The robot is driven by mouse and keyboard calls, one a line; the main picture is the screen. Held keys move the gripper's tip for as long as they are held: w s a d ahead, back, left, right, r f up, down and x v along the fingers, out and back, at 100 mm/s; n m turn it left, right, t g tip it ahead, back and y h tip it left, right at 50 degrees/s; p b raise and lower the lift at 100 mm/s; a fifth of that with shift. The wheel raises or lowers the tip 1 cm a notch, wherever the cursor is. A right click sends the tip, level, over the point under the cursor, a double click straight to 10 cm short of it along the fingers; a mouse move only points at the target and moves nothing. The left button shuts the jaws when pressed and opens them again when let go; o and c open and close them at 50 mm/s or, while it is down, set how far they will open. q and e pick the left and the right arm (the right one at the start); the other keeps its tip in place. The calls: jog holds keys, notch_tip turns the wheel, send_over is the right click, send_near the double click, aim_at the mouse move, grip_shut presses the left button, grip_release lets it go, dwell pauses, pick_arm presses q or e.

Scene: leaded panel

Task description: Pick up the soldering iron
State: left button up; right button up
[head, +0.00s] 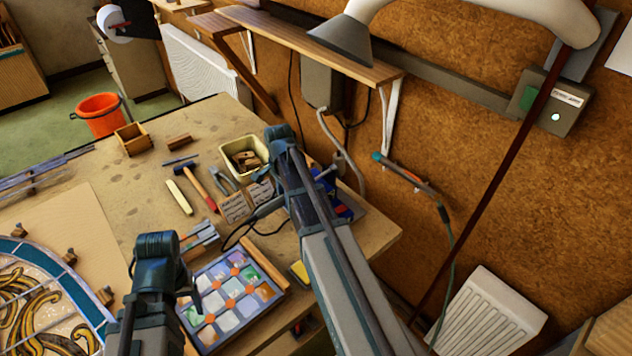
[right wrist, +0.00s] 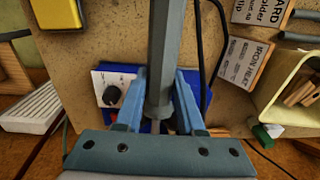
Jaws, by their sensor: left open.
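In the right wrist view a long grey shaft, which looks like the soldering iron's handle (right wrist: 168,40), runs from the top edge down between the blue fingers of my right gripper (right wrist: 160,85). Both fingers lie against its sides. Its lower end narrows in front of the palm. In the head view my right forearm hides the right gripper and the iron. The blue soldering station (head: 345,208) shows partly behind that arm; its white panel with a black knob shows in the right wrist view (right wrist: 112,92). My left gripper (head: 192,290) is open beside the tile panel, partly hidden by its arm.
A tray of coloured glass (head: 230,300) stands between the arms. A leaded panel (head: 45,300) is at left. A black cable (right wrist: 217,40) curves beside the shaft.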

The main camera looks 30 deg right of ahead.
grip_shut()
jog(key=shift+r, duration=0.15)
